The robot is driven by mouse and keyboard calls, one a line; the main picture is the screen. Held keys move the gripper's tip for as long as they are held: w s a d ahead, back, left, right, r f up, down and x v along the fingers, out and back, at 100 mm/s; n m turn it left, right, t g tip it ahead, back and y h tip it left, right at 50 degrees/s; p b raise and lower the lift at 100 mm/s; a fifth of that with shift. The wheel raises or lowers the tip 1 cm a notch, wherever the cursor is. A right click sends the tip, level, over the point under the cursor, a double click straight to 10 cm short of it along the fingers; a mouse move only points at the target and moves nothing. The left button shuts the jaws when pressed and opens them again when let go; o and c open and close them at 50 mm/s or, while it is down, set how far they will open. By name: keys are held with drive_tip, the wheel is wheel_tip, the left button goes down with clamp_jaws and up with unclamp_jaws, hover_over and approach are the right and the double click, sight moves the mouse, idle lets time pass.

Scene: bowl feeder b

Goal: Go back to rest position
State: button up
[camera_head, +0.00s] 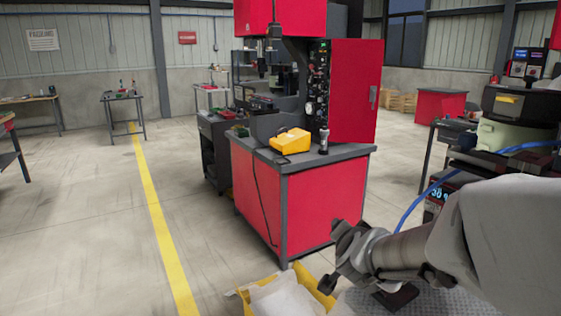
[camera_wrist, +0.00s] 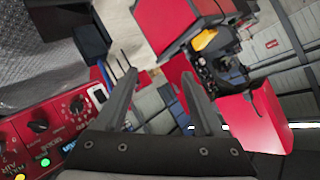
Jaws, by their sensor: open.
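My gripper (camera_head: 335,262) is at the lower middle right in the head view, at the end of my arm reaching in from the right. In the wrist view my gripper (camera_wrist: 160,75) shows two dark fingers spread apart with nothing between them. The gripper is open and empty. In the head view it appears in front of the red machine's base and above a yellow-edged container; the exact gap cannot be told.
A red machine (camera_head: 315,200) carries a yellow box (camera_head: 290,141) on its top. A yellow-edged container with pale bags (camera_head: 280,298) is low in front. A control panel (camera_wrist: 45,130) is close at the wrist view's lower left. Open floor (camera_head: 85,220) lies to the left.

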drive_tip(key=s+n+g+y, duration=0.2)
drive_tip(key=s+n+g, duration=0.65)
drive_tip(key=s, duration=1.65)
wheel_tip(320, 180, up, 13)
drive_tip(key=n+t+p, duration=0.1)
drive_tip(key=p, duration=1.1)
drive_tip(key=shift+a+f, duration=0.15)
drive_tip(key=shift+a, duration=0.05)
drive_tip(key=shift+d+t, duration=0.15)
drive_tip(key=shift+t, duration=0.1)
